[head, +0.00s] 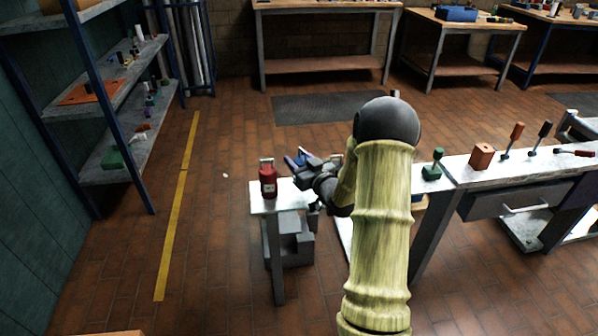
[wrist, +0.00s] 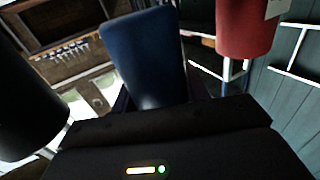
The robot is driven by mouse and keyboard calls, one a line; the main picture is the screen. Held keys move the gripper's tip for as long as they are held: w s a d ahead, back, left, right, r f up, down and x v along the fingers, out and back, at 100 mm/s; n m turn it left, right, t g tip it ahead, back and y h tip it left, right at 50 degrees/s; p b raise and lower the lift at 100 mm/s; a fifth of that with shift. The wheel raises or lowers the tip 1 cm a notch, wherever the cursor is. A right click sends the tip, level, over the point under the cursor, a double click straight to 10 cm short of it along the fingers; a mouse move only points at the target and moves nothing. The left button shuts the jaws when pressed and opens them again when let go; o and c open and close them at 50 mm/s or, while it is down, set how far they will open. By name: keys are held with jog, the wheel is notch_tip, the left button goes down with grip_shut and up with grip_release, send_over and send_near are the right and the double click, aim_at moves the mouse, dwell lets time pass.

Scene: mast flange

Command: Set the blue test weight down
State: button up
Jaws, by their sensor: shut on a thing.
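The blue test weight (head: 293,163) is in my gripper (head: 299,163), above the small pale-topped stand (head: 287,204) and just right of a red canister-like thing. In the wrist view the blue weight (wrist: 145,58) fills the upper middle, seen close up and slightly tilted, with its lower end hidden behind the dark gripper body. My gripper is shut on it. In the head view the jaws and my arm hide part of the weight. I cannot tell its exact height above the stand.
The red canister (head: 268,182) stands on the stand's left part; it also shows at the wrist view's top right (wrist: 247,25). Grey stepped blocks (head: 291,243) sit below. A workbench (head: 520,165) with tools is at right, a shelf rack (head: 115,95) at left.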

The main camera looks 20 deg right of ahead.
jog(key=shift+f+b, duration=0.5)
jog(key=shift+f, duration=1.4)
jog(key=shift+r, duration=0.1)
jog(key=o, duration=1.2)
jog(key=shift+a, duration=0.1)
jog(key=shift+c, duration=0.2)
jog(key=shift+s, duration=0.1)
jog(key=s+d+p, duration=0.1)
jog(key=s, duration=1)
jog(key=shift+s+d, duration=0.2)
jog(key=shift+s, duration=0.2)
